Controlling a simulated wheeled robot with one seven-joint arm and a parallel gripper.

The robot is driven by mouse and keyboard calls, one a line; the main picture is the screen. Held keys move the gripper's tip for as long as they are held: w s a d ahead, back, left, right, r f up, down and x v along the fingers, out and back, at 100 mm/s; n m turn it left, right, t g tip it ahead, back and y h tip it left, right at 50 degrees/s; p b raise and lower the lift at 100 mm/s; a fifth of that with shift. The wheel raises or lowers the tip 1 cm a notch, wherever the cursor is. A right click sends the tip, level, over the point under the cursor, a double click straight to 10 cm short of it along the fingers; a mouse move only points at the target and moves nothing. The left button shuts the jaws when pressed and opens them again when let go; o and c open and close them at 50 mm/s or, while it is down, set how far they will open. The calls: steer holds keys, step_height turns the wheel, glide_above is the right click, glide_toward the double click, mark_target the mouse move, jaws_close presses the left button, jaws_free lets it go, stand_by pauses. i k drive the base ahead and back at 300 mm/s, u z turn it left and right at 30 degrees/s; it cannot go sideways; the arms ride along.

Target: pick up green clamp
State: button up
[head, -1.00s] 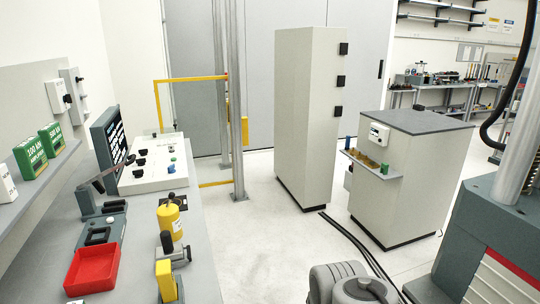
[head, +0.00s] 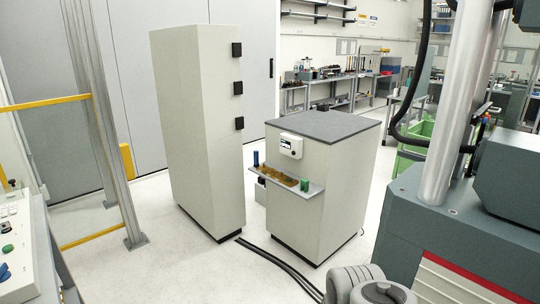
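A small green piece (head: 304,185), which looks like the green clamp, stands at the right end of a narrow grey shelf (head: 316,190) in the head view. The shelf sticks out from the front of a low, light cabinet (head: 300,222) with a dark top. The piece is too small to make out its shape. Grey rounded links of my arm show at the bottom edge, but my gripper is out of view.
Brass-coloured parts (head: 285,178) and a blue piece (head: 256,158) share the shelf. A tall cabinet (head: 200,130) stands to the left and a large grey machine (head: 450,225) to the right. Black cables (head: 280,265) cross the otherwise clear floor in front.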

mark_target(305, 184)
steer(key=z, duration=0.15)
steer(key=i, duration=0.45)
steer(key=u, duration=0.65)
steer(key=i, duration=2.5)
steer(key=z, duration=0.05)
